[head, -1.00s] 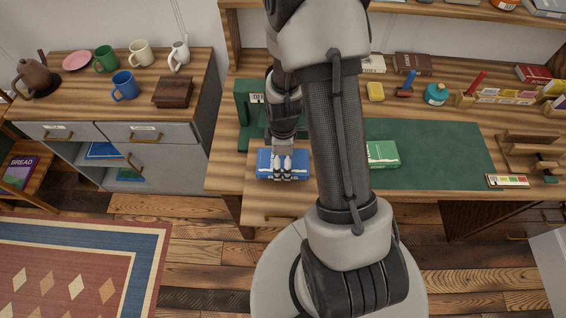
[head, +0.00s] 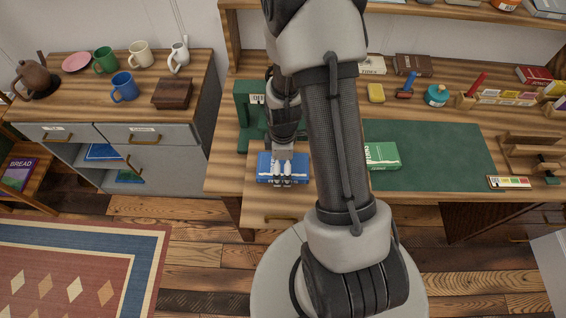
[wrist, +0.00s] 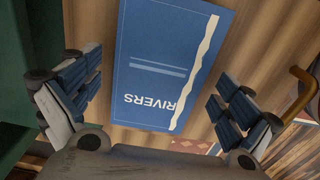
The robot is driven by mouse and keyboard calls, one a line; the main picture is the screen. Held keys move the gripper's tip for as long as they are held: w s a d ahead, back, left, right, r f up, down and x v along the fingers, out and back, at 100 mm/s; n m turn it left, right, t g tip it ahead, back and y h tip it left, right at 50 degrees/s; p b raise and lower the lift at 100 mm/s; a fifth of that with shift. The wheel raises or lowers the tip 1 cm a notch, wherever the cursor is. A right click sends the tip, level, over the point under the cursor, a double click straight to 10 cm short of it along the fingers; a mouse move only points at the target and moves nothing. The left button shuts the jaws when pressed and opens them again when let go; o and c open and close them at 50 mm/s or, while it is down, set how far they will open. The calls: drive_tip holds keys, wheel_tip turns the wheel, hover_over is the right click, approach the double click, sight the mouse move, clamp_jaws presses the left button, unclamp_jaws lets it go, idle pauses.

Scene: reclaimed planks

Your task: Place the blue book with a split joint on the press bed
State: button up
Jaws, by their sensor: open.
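The blue book (head: 262,167) lies flat on the wooden surface at the front left of the workbench. In the wrist view the blue book (wrist: 165,62) reads "RIVERS", upside down, with a ragged pale split along its right side. My gripper (head: 283,180) is directly over the book in the head view and hides part of it. In the wrist view my open gripper (wrist: 155,112) has one finger on each side of the book, with gaps to both edges. A green press-like frame (head: 243,112) stands just behind, partly hidden by my arm; I cannot tell its bed clearly.
A green book (head: 383,155) lies on the dark green mat (head: 440,160) right of my arm. A wooden rack (head: 530,150) stands at far right. A yellow block (head: 376,93), a blue-handled tool (head: 407,85) and a teal pot (head: 436,95) stand behind the mat. The mat's middle is clear.

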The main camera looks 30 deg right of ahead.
drive_tip(key=shift+r, duration=0.1)
wheel_tip(320, 180, up, 12)
drive_tip(key=p, duration=0.5)
wheel_tip(320, 180, up, 16)
drive_tip(key=m+t, duration=0.2)
drive_tip(key=m, duration=0.3)
hover_over(283, 166)
drive_tip(key=s+a, duration=0.3)
drive_tip(key=a, duration=0.3)
drive_tip(key=s+a+r+m+t, duration=0.2)
drive_tip(key=s+a+r+m, duration=0.2)
drive_tip(key=s+r, duration=0.5)
drive_tip(key=shift+s+a+r+m+t, duration=0.15)
drive_tip(key=shift+s+a+m+t, duration=0.15)
drive_tip(key=shift+s+m, duration=0.65)
drive_tip(key=shift+w, duration=0.25)
drive_tip(key=shift+c, duration=0.6)
